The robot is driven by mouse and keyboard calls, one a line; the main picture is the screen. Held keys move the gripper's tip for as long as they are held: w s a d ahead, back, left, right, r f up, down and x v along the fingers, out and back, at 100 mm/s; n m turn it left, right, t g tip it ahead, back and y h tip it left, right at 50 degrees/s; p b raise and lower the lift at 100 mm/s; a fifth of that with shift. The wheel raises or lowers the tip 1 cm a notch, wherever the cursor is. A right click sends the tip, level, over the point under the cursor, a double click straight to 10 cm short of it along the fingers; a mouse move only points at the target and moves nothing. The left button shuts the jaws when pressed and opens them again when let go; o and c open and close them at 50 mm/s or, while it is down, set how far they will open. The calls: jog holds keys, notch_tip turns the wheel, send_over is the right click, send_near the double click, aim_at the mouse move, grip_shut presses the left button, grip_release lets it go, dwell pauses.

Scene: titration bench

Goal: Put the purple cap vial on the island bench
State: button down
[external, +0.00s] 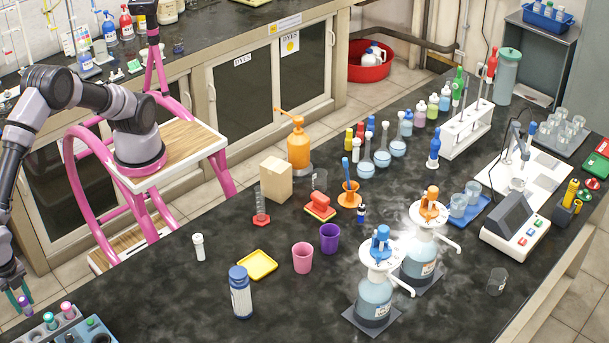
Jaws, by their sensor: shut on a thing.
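The purple cap vial (25,302) is at the lower left edge of the external view, with its purple cap showing beneath my gripper. My gripper (19,293) points down with its fingers shut on this vial. Most of the vial's body is hidden, and I cannot tell whether its bottom still touches the grey rack (42,337) beside it. The island bench (185,310) is the long black-topped bench filling the middle and right of the view.
The rack holds vials with teal (48,317) and pink (66,308) caps. On the island bench stand a white-capped vial (199,249), a blue-capped bottle (240,298), a yellow tray (257,265) and a pink cup (302,258). The bench's near left area has free room.

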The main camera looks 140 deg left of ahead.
jog(key=shift+s+d+f, duration=0.3)
jog(key=shift+f, duration=1.65)
jog(key=shift+s+d+f, duration=0.25)
jog(key=shift+s+f, duration=0.1)
jog(key=shift+f, duration=1.65)
jog(key=shift+s+d+f, duration=0.3)
jog(key=shift+f, duration=1.65)
jog(key=shift+f, duration=0.3)
jog(key=shift+c, duration=2.3)
grip_release()
notch_tip(320, 180, up, 11)
